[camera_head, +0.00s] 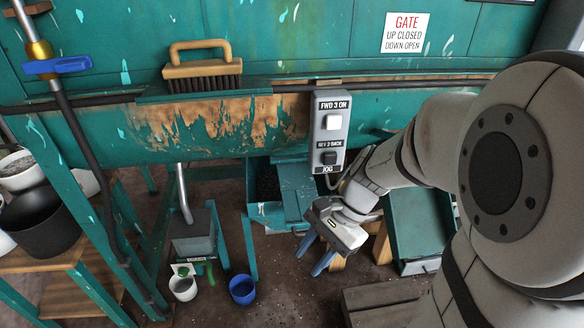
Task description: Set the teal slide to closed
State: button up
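A teal plate or slide (297,188) shows under the mixer trough, beside a dark opening, below the grey button box. I take it to be the teal slide, but its setting cannot be read for certain. A sign (405,33) on the teal wall reads "GATE UP CLOSED DOWN OPEN". My gripper (315,255) is in front of and below the plate, to its lower right, pointing down. Its two blue fingers are apart, with nothing seen between them. My wrist hides part of the area right of the plate.
The button box (330,130) hangs above my gripper. A grey box with a lever (193,235) stands left, above a white cup (183,288). A blue cup (242,289) is on the floor. A teal bin (420,225) is right. A wooden shelf with a dark pot (40,222) is far left.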

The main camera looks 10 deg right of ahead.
jog(key=w+f+m+t+y+b, duration=0.4)
jog(key=w+f+m+y+b, duration=0.7)
jog(key=f+m, duration=0.55)
jog(key=w+d+f+m+t+h+b, duration=0.2)
jog(key=w+d+f+m+t+b, duration=0.1)
jog(key=w+d+f+m+t, duration=0.4)
jog(key=w+d+f+m+t+h+b, duration=0.1)
jog(key=w+d+f+m+t+b, duration=0.2)
jog(key=f+m, duration=0.45)
jog(key=w+a+r+m+t+b, duration=0.1)
jog(key=w+a+r, duration=0.2)
jog(key=w+a, duration=0.1)
jog(key=shift+w+b, duration=0.25)
jog(key=shift+b, duration=0.05)
jog(key=shift+c, duration=0.4)
grip_shut()
